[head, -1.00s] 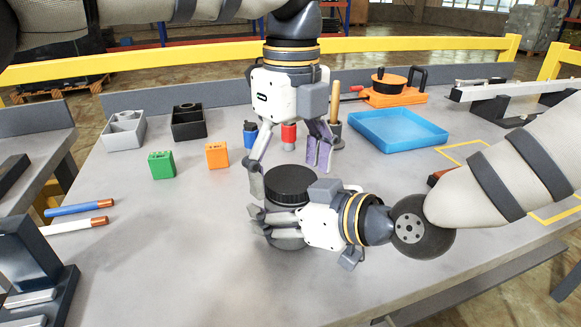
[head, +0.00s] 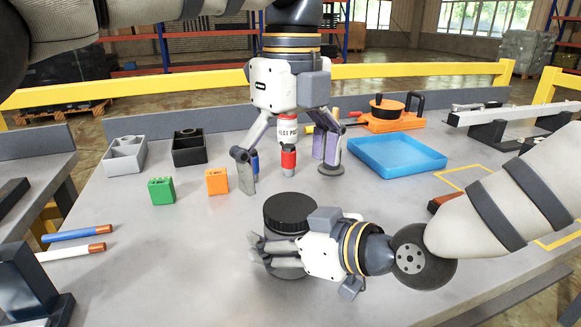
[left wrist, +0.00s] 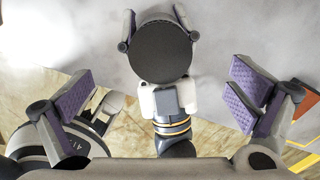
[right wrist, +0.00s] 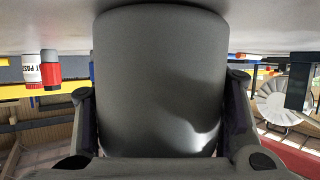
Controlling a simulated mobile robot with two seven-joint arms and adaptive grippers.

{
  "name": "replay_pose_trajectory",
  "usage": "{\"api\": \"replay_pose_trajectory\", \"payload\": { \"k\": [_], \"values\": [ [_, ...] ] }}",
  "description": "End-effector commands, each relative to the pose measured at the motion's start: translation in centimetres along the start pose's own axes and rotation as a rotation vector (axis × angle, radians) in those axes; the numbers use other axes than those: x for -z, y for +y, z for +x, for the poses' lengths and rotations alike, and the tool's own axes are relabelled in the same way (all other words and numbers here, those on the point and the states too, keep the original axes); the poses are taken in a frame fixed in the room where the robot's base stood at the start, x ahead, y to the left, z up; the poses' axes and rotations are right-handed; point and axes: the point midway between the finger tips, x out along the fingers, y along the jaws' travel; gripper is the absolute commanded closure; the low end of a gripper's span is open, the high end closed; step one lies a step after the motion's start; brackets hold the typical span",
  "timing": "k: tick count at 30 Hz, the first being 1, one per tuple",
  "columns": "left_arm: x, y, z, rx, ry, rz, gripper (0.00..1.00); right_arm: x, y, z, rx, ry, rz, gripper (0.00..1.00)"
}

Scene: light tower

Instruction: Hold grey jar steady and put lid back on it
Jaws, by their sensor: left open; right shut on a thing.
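The grey jar (head: 290,272) stands upright on the table, mostly hidden in the head view by my right gripper (head: 262,255), which is shut around its body. The jar's body fills the middle of the right wrist view (right wrist: 160,80), between the two fingers. The round black lid (head: 290,211) sits on top of the jar and looks level. It also shows from above in the left wrist view (left wrist: 160,52). My left gripper (head: 288,170) is open and empty, above and behind the lid, apart from it, with its fingers spread wide.
A red and white tube (head: 287,132) and a blue item (head: 255,162) stand behind my left gripper. Green (head: 161,191) and orange (head: 216,181) blocks lie left. A blue tray (head: 398,155) is at the back right.

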Motion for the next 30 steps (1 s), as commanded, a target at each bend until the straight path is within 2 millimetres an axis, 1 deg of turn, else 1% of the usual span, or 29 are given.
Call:
{"api": "replay_pose_trajectory", "payload": {
  "k": [1,5,8,12,18,23,30],
  "values": [
    [0.0,0.0,0.1,-0.001,0.001,0.0,0.0,-0.3,-0.1,0.0,0.002,-0.007,0.004,1.0],
    [0.0,-0.1,-0.3,0.001,0.0,-0.001,0.0,-0.3,-0.1,0.0,0.002,-0.007,0.004,1.0],
    [0.0,-0.1,-1.8,0.004,-0.001,-0.003,0.0,-0.3,-0.1,0.0,0.002,-0.007,0.004,1.0],
    [0.1,-0.1,-4.9,0.004,0.0,-0.003,0.0,-0.3,-0.1,0.0,0.002,-0.007,0.004,1.0],
    [0.0,-0.1,-6.8,0.001,-0.002,-0.002,0.0,-0.3,-0.1,0.0,0.002,-0.007,0.004,1.0],
    [0.0,0.0,-7.4,0.001,0.001,0.0,0.0,-0.3,0.0,0.0,0.002,-0.007,0.004,1.0],
    [0.0,0.0,-7.5,-0.001,0.001,0.001,0.0,-0.3,0.0,0.0,0.002,-0.007,0.004,1.0]
  ]
}}
